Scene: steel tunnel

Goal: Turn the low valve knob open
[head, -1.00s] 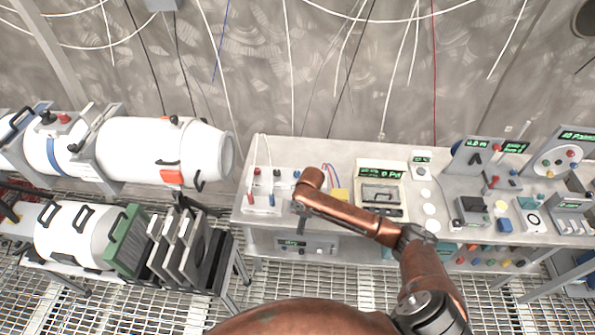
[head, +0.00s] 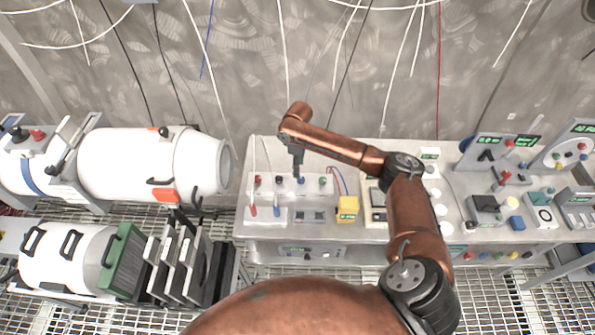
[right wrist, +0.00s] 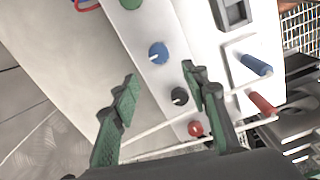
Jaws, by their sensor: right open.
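A pale box on the bench carries a row of small knobs: red (head: 257,180), black (head: 278,181), blue (head: 302,181) and green (head: 323,182). No readable label shows which is the low valve knob. My right gripper (head: 298,174) is above this row, near the blue knob. In the right wrist view its two green-black fingers (right wrist: 160,73) are apart and empty. There the blue knob (right wrist: 158,52) is just beyond the fingertips, and the black knob (right wrist: 179,96) shows beside one finger. The red knob (right wrist: 196,128) and part of the green knob (right wrist: 130,3) also show. My left gripper is not in view.
Red and blue plugs with white cables (head: 253,211) stand in front of the row. A yellow block (head: 347,208) is to its right. More instruments (head: 500,205) fill the bench's right side. White cylinders (head: 150,165) are at left. A wall stands behind.

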